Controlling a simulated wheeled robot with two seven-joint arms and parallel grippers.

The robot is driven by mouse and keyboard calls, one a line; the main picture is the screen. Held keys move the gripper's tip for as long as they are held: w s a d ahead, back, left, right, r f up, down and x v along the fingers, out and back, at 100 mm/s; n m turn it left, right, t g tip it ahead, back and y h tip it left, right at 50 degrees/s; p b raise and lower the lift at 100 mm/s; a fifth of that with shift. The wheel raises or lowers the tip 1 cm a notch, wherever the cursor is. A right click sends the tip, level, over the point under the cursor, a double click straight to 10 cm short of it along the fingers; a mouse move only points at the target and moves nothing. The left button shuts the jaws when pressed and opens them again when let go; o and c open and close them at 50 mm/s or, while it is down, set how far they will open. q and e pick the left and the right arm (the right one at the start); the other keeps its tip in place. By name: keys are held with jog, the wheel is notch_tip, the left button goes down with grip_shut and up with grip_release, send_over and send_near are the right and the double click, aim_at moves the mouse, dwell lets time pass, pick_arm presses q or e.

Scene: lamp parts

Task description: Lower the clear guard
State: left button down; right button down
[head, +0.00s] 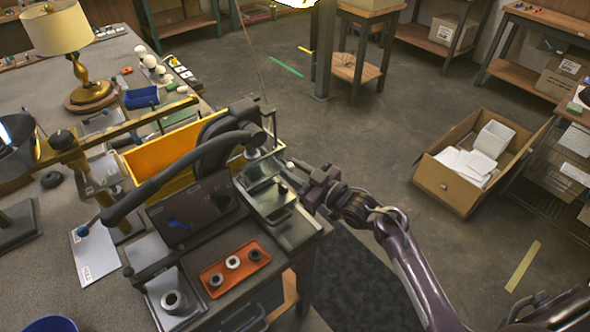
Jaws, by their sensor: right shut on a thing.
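The clear guard (282,192) looks like a see-through panel with a pale frame over the small metal press at the right end of the bench. Its exact tilt is hard to tell. My right gripper (299,172) reaches in from the right and is shut on the guard's right edge; the fingertips are small and partly hidden there. My left gripper is not in view.
An open cardboard box (449,190) sits on the floor at right.

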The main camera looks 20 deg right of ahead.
jog(key=shift+f+b, duration=1.85)
jog(key=shift+f, duration=0.7)
jog(key=shift+r, duration=0.1)
jog(key=c, duration=1.2)
grip_release()
jog(key=b+v, duration=0.1)
jog(key=v, duration=0.7)
